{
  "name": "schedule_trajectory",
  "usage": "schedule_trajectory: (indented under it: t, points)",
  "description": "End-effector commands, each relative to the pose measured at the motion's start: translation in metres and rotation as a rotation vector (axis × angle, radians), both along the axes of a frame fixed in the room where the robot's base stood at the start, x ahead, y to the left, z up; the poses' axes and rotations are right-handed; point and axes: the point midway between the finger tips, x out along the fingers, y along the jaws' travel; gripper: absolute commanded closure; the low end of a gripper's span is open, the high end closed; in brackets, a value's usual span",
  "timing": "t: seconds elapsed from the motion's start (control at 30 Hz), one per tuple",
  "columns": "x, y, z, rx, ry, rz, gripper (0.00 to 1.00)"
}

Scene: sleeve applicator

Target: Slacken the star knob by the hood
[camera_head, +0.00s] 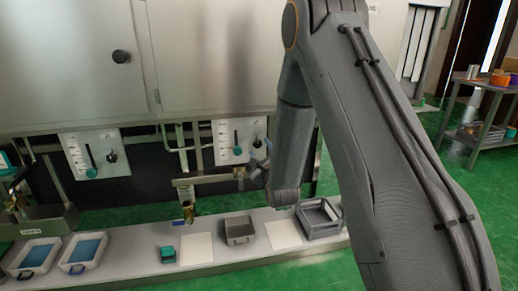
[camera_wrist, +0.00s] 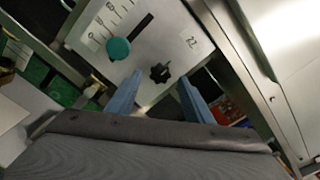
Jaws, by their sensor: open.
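A black star knob (camera_wrist: 160,72) sits on a pale panel (camera_wrist: 185,25) in the wrist view, beside a teal ball handle (camera_wrist: 118,48) in a dark slot with a numbered scale. My gripper (camera_wrist: 160,81) is open, its two blue fingers pointing at the panel. The knob shows between and just beyond the fingertips, and I cannot tell how far off it is. In the head view my gripper (camera_head: 260,164) is by the right panel (camera_head: 222,135), partly hidden behind my arm. A second black knob (camera_head: 111,157) is on the left panel (camera_head: 77,146).
Large steel housing (camera_head: 215,50) stands above the panels. Pipes and a brass fitting (camera_head: 188,212) are below them. A pale ledge (camera_head: 150,262) holds bins with blue contents, a grey bin (camera_head: 239,230) and a grey crate (camera_head: 318,218). Green floor lies in front.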

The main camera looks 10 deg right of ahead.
Motion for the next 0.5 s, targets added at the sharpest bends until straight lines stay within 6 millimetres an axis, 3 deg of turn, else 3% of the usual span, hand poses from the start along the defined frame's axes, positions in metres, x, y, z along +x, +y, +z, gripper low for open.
schedule_trajectory:
  t: [0.2, 0.5]
  points:
    - [0.024, 0.0, 0.0, -0.001, 0.0, 0.0, 0.53]
    - [0.03, 0.0, 0.0, -0.001, 0.001, 0.0, 0.53]
